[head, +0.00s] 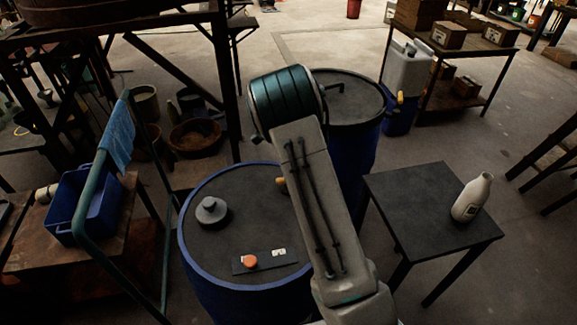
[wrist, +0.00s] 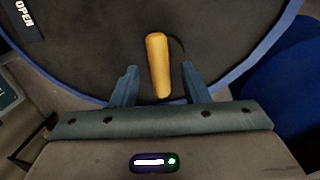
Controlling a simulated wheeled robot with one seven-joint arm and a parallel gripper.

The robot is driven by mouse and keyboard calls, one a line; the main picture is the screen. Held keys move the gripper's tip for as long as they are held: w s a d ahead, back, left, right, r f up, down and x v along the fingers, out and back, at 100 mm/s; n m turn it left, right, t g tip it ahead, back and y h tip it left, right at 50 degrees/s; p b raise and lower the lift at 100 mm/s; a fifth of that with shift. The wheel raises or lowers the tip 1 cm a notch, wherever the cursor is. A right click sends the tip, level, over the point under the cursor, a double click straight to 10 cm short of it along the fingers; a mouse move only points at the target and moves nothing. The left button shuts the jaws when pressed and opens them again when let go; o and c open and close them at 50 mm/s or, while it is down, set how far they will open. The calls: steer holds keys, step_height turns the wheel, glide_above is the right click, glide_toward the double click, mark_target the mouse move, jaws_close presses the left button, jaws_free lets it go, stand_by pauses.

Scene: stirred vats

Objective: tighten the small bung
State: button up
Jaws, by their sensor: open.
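The near blue vat has a dark lid (head: 240,185) with a blue rim. A grey round stepped cap (head: 212,211), which looks like a bung, sits on the left of this lid. A yellow handle (head: 281,184) shows at the lid's right, partly hidden by my arm. In the wrist view the yellow handle (wrist: 158,65) lies in line with the gap between the fingers of my gripper (wrist: 160,72). My gripper is open, with a finger to each side of the handle and space at both. In the head view my gripper is hidden behind my arm. The cap is out of the wrist view.
A dark panel (head: 262,262) with an orange knob (head: 250,262) and a label lies on the near lid. A second vat (head: 350,98) stands behind. A black table (head: 420,205) with a white bottle (head: 471,198) is right. A teal rail (head: 91,185) stands left.

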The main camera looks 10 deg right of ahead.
step_height(320, 180, up, 14)
steer(key=w, duration=0.2)
steer(key=shift+w+f+b, duration=0.2)
steer(key=shift+w+b, duration=0.15)
steer(key=shift+b, duration=0.1)
steer(key=s+r+n+t+y, duration=0.1)
steer(key=s+r+n, duration=0.3)
steer(key=s, duration=0.4)
steer(key=s+r+n+t, duration=0.1)
steer(key=s+r+n, duration=0.3)
steer(key=s, duration=0.3)
steer(key=s+f+n+t+h, duration=0.1)
steer(key=s+f+n+t, duration=0.1)
steer(key=s+n, duration=0.8)
steer(key=shift+s+a+f+t, duration=0.25)
steer(key=shift+s+t, duration=0.35)
steer(key=shift+s, duration=3.35)
